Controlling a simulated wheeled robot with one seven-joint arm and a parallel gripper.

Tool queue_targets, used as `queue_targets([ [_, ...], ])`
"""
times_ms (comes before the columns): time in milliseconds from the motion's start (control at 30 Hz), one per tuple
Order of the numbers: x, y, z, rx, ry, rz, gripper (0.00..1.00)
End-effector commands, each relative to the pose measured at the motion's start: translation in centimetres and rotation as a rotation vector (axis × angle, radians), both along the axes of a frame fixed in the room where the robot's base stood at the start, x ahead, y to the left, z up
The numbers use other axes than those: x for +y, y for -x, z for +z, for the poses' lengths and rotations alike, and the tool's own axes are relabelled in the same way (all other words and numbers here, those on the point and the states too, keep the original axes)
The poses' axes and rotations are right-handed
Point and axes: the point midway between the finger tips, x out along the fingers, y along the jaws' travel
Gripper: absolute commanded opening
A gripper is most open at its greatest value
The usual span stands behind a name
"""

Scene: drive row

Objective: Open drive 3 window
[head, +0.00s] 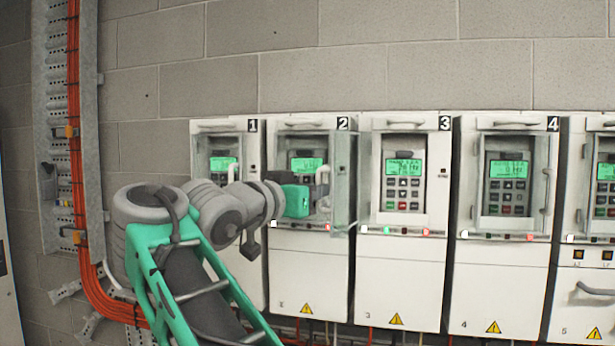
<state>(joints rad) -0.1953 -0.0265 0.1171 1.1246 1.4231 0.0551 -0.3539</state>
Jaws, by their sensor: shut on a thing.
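Drive 3 (396,285) is the white cabinet in the middle, marked 3 at its top right. Its window (343,180) is swung out to the left on its left edge and stands in front of the right part of drive 2. The keypad and lit green display (403,168) of drive 3 show with nothing in front of them. My gripper (315,195) is at the free edge of this window, shut on its pale handle (323,178). The fingertips are small and partly hidden by the green gripper body.
Drive 1 (253,250) and drive 2 (308,270) stand to the left, partly behind my arm. Drive 4 (500,285) stands to the right, its window seemingly shut. Orange cables (75,150) run down a metal tray at far left. The space before drive 3 is clear.

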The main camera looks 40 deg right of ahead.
Motion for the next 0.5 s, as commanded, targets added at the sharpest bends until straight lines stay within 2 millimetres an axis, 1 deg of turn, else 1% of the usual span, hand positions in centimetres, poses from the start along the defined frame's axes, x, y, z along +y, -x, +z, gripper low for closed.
queue_targets([
  [33, -0.21, 0.12, 0.48, -0.005, 0.003, -0.013, 0.00],
  [500, -0.73, 0.31, 0.27, -0.008, 0.002, -0.041, 0.00],
])
